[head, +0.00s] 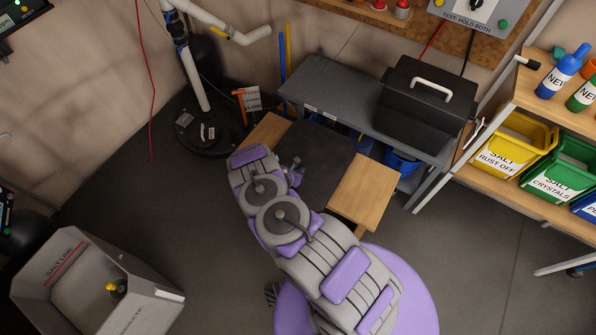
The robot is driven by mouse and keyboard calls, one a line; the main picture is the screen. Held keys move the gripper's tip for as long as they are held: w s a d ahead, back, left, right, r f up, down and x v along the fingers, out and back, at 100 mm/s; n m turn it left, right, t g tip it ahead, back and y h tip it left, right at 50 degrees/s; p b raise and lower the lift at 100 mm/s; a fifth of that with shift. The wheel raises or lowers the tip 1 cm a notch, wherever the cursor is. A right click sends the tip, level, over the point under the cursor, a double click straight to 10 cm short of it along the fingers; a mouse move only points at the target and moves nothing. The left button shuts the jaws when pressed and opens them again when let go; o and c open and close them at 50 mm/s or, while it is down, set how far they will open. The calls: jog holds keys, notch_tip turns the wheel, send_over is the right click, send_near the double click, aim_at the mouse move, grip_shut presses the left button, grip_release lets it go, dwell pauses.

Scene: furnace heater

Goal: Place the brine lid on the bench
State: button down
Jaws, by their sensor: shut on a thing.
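A flat, dark square panel, which I take to be the brine lid (321,165), is above or on the low wooden bench (366,192). Bare light wood shows on both sides of it. My gripper (294,172) is shut at the panel's left edge and holds it there. My arm covers the panel's lower left side. I cannot tell whether the panel touches the wood. An open grey box marked SALT LINE (160,293) stands at the lower left, with a yellow and black fitting (116,287) inside.
Behind the wooden bench is a grey bench (340,103) with a black toolbox (428,107). A round black base with a white pipe (196,78) stands at left. At right, shelves hold yellow (516,143) and green (560,168) bins. Floor at left is clear.

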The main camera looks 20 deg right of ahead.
jog(key=c, duration=1)
grip_release()
jog(key=shift+c, duration=0.2)
jog(key=shift+s, duration=0.1)
